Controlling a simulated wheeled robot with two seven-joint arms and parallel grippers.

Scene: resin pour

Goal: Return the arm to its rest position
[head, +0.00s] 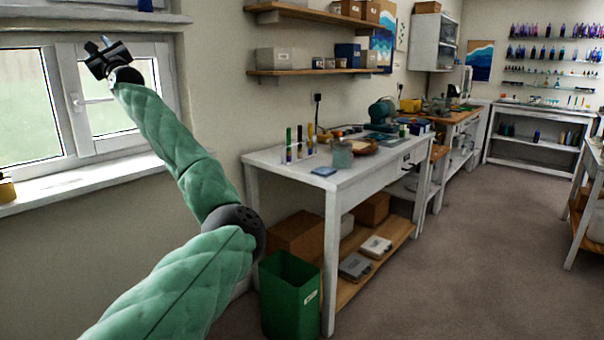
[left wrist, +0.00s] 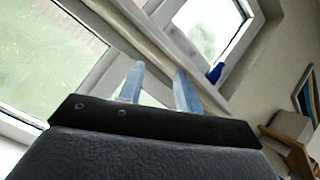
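My left arm, in a green quilted cover, reaches up from the bottom left of the head view. Its dark left gripper (head: 104,44) is raised in front of the window, well above and left of the worktable. In the left wrist view the two pale blue fingers of this gripper (left wrist: 157,78) stand apart with nothing between them. My right gripper is in neither view.
The window (head: 100,95) is behind the left gripper, with a sill (head: 85,185) below. A white worktable (head: 300,172) bears a glass cup (head: 342,155) and a tube rack. A green bin (head: 290,295) stands on the floor; wall shelves (head: 315,72) hang above.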

